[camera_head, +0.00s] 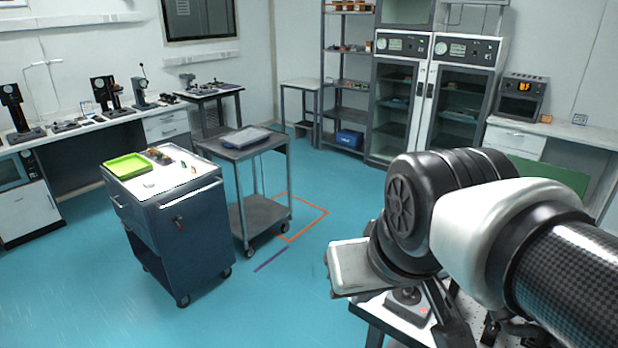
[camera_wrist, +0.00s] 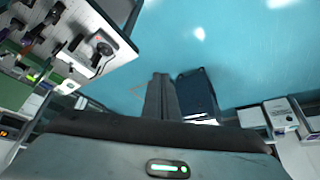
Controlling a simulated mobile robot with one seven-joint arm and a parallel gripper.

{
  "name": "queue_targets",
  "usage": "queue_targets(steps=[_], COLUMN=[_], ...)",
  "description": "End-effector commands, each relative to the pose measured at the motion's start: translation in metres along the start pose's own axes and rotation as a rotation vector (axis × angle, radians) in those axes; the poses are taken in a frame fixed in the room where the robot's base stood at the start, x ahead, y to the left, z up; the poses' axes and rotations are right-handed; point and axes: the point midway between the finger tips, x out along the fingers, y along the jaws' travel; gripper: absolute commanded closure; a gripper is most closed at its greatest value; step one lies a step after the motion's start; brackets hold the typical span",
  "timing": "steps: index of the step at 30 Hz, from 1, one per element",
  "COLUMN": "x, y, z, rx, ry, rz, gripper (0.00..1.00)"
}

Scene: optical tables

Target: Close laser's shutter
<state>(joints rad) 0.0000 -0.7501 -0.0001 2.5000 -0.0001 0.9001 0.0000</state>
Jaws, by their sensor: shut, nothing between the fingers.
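My gripper (camera_wrist: 162,80) is shut and empty in the wrist view, its two dark fingers together above the blue floor. In the head view my arm crosses the lower right and hides much of what is behind it; the fingertips cannot be made out there. A light-topped table (camera_wrist: 122,57) shows at the upper left of the wrist view, apart from my fingers. On it is a small device with a round black part (camera_wrist: 103,47); it also shows beneath my arm in the head view (camera_head: 408,297). I cannot clearly identify the laser or its shutter.
A dark drawer cart (camera_head: 185,240) with a green tray (camera_head: 127,166) stands left of centre. A grey trolley (camera_head: 250,215) stands beside it. Workbenches line the left wall, and glass-door cabinets (camera_head: 395,100) stand at the back. The blue floor (camera_head: 300,290) between cart and arm is clear.

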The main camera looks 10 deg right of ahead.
Motion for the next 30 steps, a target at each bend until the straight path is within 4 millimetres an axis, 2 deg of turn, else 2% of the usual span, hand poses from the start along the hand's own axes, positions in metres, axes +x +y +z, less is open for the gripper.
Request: queue_targets(steps=[5,8,11,14,15,18,20,21,24,27,30], x=[0.003,0.019,0.049,0.085,0.098,0.128,0.145,0.157,0.191,0.232,0.278], y=[0.002,0.017,0.049,0.099,0.120,0.173,0.203,0.221,0.257,0.280,0.287], z=[0.001,0.007,0.018,0.029,0.031,0.029,0.023,0.016,-0.008,-0.037,-0.066], rx=[-0.001,-0.008,-0.027,-0.066,-0.091,-0.170,-0.234,-0.283,-0.432,-0.609,-0.794], ry=[-0.010,-0.068,-0.186,-0.338,-0.396,-0.518,-0.572,-0.598,-0.633,-0.617,-0.557], rz=[0.008,0.057,0.169,0.345,0.428,0.644,0.776,0.863,1.075,1.262,1.397], gripper=[1.00,1.00,1.00,1.00,1.00,1.00,1.00,1.00,1.00,1.00,1.00])
